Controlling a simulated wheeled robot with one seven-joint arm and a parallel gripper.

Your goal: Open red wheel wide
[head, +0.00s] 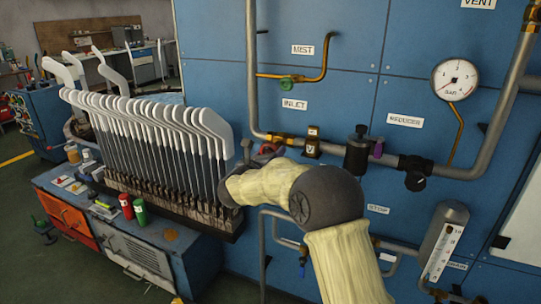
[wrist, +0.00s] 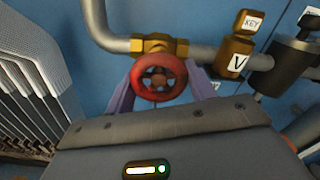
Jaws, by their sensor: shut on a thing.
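The red wheel (wrist: 158,77) is a small spoked handwheel on a brass valve (wrist: 160,46) in the grey inlet pipe. In the wrist view my gripper (wrist: 159,84) is shut on the red wheel, with one purplish finger on its left side and one on its right. In the head view my arm covers much of this spot. Only a bit of the red wheel (head: 268,151) shows there, beside the brass valve (head: 281,138) and below the INLET label (head: 294,104). How far the wheel is turned cannot be told.
A rack of grey-and-white sock boards (head: 165,140) stands close to the left of my gripper. A brass block marked V (head: 312,146) and a dark reducer (head: 357,150) sit on the pipe to the right. A green-handled MIST valve (head: 288,79) is above.

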